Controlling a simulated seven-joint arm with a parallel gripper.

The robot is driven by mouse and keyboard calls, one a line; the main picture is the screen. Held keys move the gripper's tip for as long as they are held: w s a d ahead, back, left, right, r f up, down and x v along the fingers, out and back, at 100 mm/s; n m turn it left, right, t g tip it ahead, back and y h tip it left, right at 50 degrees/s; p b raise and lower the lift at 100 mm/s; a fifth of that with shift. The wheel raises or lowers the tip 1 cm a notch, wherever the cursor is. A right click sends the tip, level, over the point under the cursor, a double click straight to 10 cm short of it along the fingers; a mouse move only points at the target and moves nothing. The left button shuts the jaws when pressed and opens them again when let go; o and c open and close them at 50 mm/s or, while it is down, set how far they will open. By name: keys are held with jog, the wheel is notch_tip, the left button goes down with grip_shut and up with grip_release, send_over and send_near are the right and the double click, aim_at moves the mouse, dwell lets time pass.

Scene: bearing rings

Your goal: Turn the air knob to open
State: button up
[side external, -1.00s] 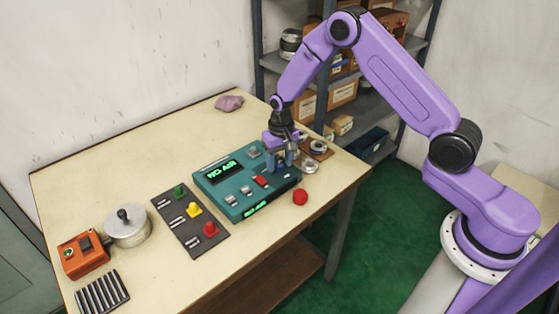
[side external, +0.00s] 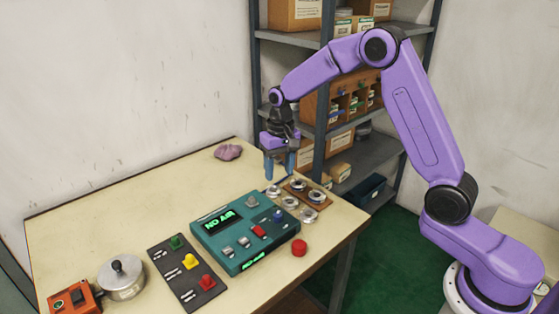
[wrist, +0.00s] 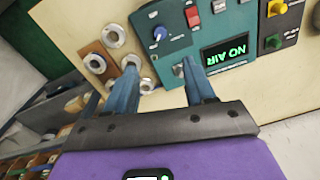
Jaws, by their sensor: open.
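The teal control box (side external: 233,259) lies on the table, and its green display (side external: 219,220) reads NO AIR. The knob's exact angle is too small to read. My gripper (side external: 280,177) is open and empty, pointing down above and behind the box, apart from the knob. In the wrist view its two fingertips (wrist: 159,62) are spread, with the box's edge beyond them.
Several metal rings lie right of the box, some on a brown board (side external: 325,186). A red button (side external: 299,248) stands at the box's front right. A dark panel with coloured switches (side external: 161,251), a metal pot (side external: 121,281) and a pink cloth (side external: 227,152) are also on the table.

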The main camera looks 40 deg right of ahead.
notch_tip(320, 180, up, 2)
jog(key=shift+r, duration=0.2)
jog(key=s+a+r+n, duration=0.2)
jog(key=s+a+n, duration=0.15)
jog(key=s, duration=0.45)
jog(key=s+a+r+n, duration=0.2)
jog(key=s+a+n, duration=0.15)
jog(key=s, duration=0.55)
jog(key=s+d+n, duration=0.2)
jog(key=s+n, duration=0.2)
jog(key=s, duration=0.6)
jog(key=s+d+n, duration=0.3)
jog(key=s+n, duration=0.1)
jog(key=s, duration=0.6)
jog(key=shift+d, duration=0.2)
